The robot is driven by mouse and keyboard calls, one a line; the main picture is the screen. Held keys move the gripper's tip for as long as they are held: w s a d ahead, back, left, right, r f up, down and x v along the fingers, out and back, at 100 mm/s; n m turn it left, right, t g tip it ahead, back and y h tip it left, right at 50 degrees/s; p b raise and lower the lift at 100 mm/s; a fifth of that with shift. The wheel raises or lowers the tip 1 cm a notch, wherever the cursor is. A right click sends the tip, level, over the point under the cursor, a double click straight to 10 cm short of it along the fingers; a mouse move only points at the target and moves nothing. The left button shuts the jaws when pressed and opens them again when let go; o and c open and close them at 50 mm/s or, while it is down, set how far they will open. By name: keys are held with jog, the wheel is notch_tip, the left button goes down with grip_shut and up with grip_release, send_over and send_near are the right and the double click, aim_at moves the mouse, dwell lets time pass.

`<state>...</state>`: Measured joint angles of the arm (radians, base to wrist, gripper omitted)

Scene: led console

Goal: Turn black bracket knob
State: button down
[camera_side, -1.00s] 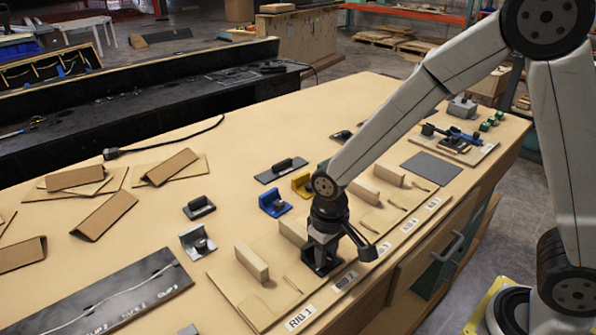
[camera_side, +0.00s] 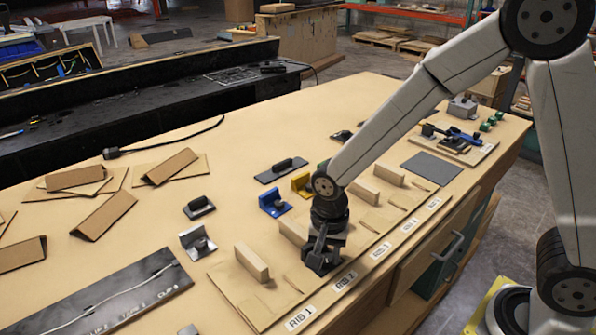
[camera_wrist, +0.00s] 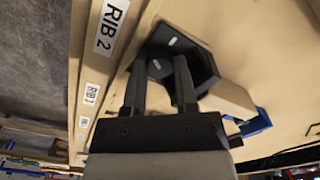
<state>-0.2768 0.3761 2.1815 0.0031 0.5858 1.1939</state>
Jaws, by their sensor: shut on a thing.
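The black bracket (camera_side: 322,263) sits on the board behind the RIB 2 label, under my gripper (camera_side: 323,247). It also shows in the wrist view (camera_wrist: 205,65) as a dark angled plate beside a wooden rib. My gripper, seen in the wrist view too (camera_wrist: 163,68), points down with its two fingers at the bracket. The fingers are shut on the black bracket's knob, which is mostly hidden between them.
Wooden ribs (camera_side: 252,262) stand in a row along the board, with a blue bracket (camera_side: 273,204), a yellow bracket (camera_side: 302,184) and a grey bracket (camera_side: 198,244) behind. Folded cardboard pieces (camera_side: 105,215) lie at left.

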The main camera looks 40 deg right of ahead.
jog(key=m, duration=0.5)
jog(key=shift+r+m, duration=0.15)
jog(key=shift+m, duration=0.15)
jog(key=m, duration=0.5)
jog(key=shift+m, duration=0.3)
jog(key=shift+c, duration=1.8)
grip_release()
jog(key=shift+n, duration=0.4)
